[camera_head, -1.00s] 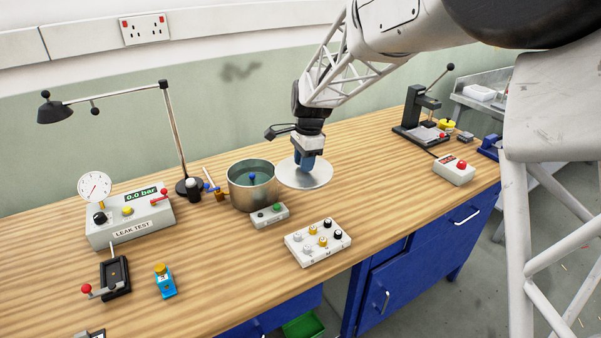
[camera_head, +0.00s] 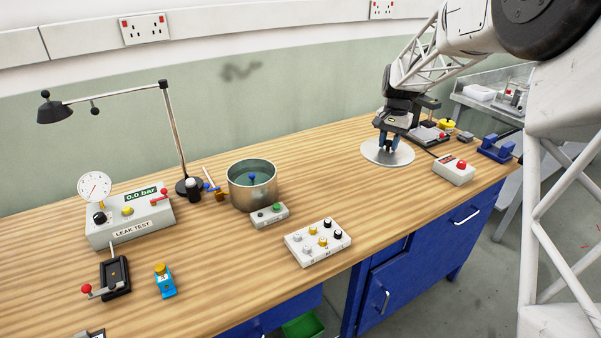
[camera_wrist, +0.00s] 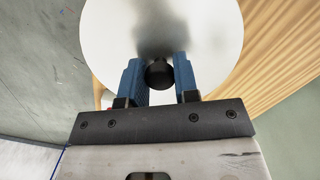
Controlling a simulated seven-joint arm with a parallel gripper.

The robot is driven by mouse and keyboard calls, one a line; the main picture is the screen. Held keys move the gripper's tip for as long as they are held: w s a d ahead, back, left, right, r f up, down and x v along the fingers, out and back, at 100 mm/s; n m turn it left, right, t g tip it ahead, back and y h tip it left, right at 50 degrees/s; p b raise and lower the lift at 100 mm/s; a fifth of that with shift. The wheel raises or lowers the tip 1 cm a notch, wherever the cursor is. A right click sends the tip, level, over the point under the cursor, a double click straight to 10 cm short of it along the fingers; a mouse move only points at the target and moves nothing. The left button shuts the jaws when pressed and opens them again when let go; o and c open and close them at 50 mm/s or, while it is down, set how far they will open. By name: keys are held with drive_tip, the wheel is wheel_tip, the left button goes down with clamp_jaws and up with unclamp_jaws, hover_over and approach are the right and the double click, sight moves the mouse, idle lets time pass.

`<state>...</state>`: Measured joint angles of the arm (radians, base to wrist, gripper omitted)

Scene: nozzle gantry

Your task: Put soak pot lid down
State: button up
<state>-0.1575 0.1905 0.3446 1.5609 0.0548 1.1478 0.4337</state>
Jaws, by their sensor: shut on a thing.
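The soak pot lid (camera_head: 372,155) is a round, flat silver disc with a dark knob, at the right part of the bench in the head view. My gripper (camera_head: 388,145) is above it, its blue fingers shut on the knob. In the wrist view the lid (camera_wrist: 205,40) fills the top middle, and the gripper (camera_wrist: 160,78) has a finger on each side of the black knob (camera_wrist: 159,75). The lid is level and at or close above the wood; I cannot tell whether it touches. The soak pot (camera_head: 252,190) stands uncovered at mid-bench, with a blue-topped item inside.
A white box with a red button (camera_head: 454,171) stands right of the lid, and a blue vise-like fixture (camera_head: 497,148) beyond it. A small control box (camera_head: 269,216) and a tray of knobs (camera_head: 318,243) sit near the pot. Bare wood lies between pot and lid.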

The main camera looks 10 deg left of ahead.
sight(402, 147)
drive_tip(key=shift+n, duration=0.4)
drive_tip(key=d, duration=0.1)
drive_tip(key=w+d, duration=0.1)
drive_tip(key=d, duration=0.2)
drive_tip(key=shift+w, duration=0.4)
drive_tip(key=shift+w+d+f, duration=0.4)
drive_tip(key=shift+d, duration=0.3)
drive_tip(key=shift+w+a+f, duration=0.1)
drive_tip(key=shift+a+f, duration=0.1)
drive_tip(key=shift+f, duration=0.1)
drive_tip(key=shift+a+f, duration=0.2)
drive_tip(key=shift+a, duration=0.1)
drive_tip(key=s+a+f+m, duration=0.3)
drive_tip(key=a, duration=0.6)
drive_tip(key=s+a+f+m, duration=0.3)
drive_tip(key=a+f+m, duration=0.1)
drive_tip(key=a, duration=0.5)
drive_tip(key=s+a+f+m, duration=0.3)
drive_tip(key=a+f+m, duration=0.1)
drive_tip(key=a, duration=0.5)
drive_tip(key=shift+s+t+y, duration=0.2)
drive_tip(key=shift+t+y, duration=0.2)
drive_tip(key=shift+w, duration=0.15)
